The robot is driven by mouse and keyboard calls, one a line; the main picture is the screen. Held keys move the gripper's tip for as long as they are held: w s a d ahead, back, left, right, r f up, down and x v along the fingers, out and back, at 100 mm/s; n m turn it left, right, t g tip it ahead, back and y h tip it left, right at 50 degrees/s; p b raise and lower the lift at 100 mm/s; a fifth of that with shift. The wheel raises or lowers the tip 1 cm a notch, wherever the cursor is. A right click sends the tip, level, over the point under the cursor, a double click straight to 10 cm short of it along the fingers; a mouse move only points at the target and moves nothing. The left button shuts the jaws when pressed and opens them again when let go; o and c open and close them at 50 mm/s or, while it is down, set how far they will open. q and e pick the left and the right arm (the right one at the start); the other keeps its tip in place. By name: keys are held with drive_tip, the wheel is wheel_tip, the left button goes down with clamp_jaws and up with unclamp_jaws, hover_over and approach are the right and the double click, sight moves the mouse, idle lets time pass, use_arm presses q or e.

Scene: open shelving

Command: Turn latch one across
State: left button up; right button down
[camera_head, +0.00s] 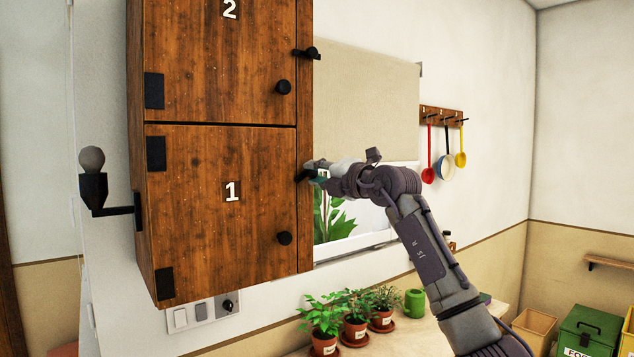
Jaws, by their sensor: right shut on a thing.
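A wooden wall cabinet has a lower door (222,215) marked 1 and an upper door marked 2 (221,60); both look shut. Latch one (303,174) is a small black piece on the cabinet's right frame beside door 1. My right gripper (313,172) reaches in from the right and is shut on latch one. The fingers cover much of the latch, and its visible end looks tilted, so I cannot tell its exact angle. Latch two (307,53) sits higher on the same frame, pointing across. My left gripper is not in view.
Door 1 has a round black knob (284,238). Behind my right arm is a window with a beige blind (368,100). Potted plants (354,325) stand on a counter below. A lamp (92,180) is left of the cabinet. Ladles (445,165) hang on the right.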

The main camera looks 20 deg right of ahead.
drive_tip(key=m+b, duration=0.1)
drive_tip(key=m, duration=0.2)
drive_tip(key=shift+f+m+b, duration=0.1)
drive_tip(key=shift+m+b, duration=0.2)
drive_tip(key=shift+m, duration=0.1)
drive_tip(key=shift+m+b, duration=0.55)
drive_tip(key=shift+m, duration=0.95)
drive_tip(key=c, duration=0.9)
unclamp_jaws()
drive_tip(key=shift+s+d, duration=0.1)
drive_tip(key=shift+s, duration=0.05)
drive_tip(key=v, duration=1.1)
drive_tip(key=shift+s, duration=0.35)
